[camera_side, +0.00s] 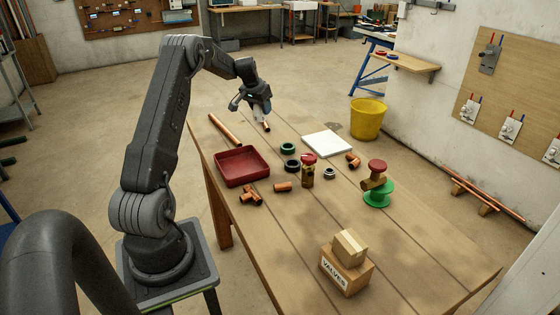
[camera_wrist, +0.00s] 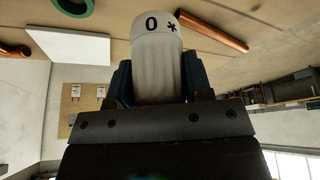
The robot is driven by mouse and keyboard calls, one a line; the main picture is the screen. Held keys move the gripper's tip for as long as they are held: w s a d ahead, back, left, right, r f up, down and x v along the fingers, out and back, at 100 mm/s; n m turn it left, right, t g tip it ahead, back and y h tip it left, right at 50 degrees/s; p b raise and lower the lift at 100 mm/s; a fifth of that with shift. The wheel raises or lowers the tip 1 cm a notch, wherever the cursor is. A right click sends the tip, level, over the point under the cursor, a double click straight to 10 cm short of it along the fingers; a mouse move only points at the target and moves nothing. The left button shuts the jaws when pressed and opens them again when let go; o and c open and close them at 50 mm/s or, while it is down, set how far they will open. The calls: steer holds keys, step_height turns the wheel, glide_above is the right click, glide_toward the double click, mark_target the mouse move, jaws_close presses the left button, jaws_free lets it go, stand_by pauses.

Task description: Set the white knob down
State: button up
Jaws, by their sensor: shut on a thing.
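The white knob (camera_wrist: 157,60) is a pale ribbed cylinder marked "0" and a star on its upper band. My gripper (camera_wrist: 160,82) is shut on it, with a dark finger on each side. In the side view my gripper (camera_side: 258,106) is over the far part of the wooden table, and the knob is small and partly hidden there. I cannot tell whether the knob touches the table.
A white plate (camera_side: 326,144) lies right of my gripper. A copper pipe (camera_side: 224,130) lies left of it. Nearer stand a red tray (camera_side: 242,166), a green ring (camera_side: 288,148), a jar (camera_side: 307,172) with a red lid and copper fittings (camera_side: 250,195). Boxes (camera_side: 346,265) stand at the front.

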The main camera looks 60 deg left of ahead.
steer(key=s+d+m+g+h, duration=0.15)
steer(key=s+d+m, duration=0.35)
steer(key=d, duration=0.5)
steer(key=s+d+r+m+h, duration=0.1)
steer(key=s+d+m+h, duration=0.25)
steer(key=d+m, duration=0.6)
steer(key=s+d+m+g+h, duration=0.1)
steer(key=s+d+m, duration=0.4)
steer(key=d, duration=0.7)
steer(key=shift+t, duration=0.25)
steer(key=w+d+f, duration=0.2)
steer(key=d, duration=0.1)
steer(key=w+d+f, duration=0.2)
steer(key=d, duration=0.1)
steer(key=w+d+f, duration=0.2)
steer(key=d, duration=0.1)
steer(key=shift+w+f, duration=0.2)
steer(key=shift+w, duration=0.2)
steer(key=shift+w+d+f, duration=0.1)
steer(key=shift+w+d, duration=0.05)
steer(key=shift+d, duration=0.05)
steer(key=shift+f, duration=2.05)
steer(key=shift+f, duration=0.15)
steer(key=o, duration=1)
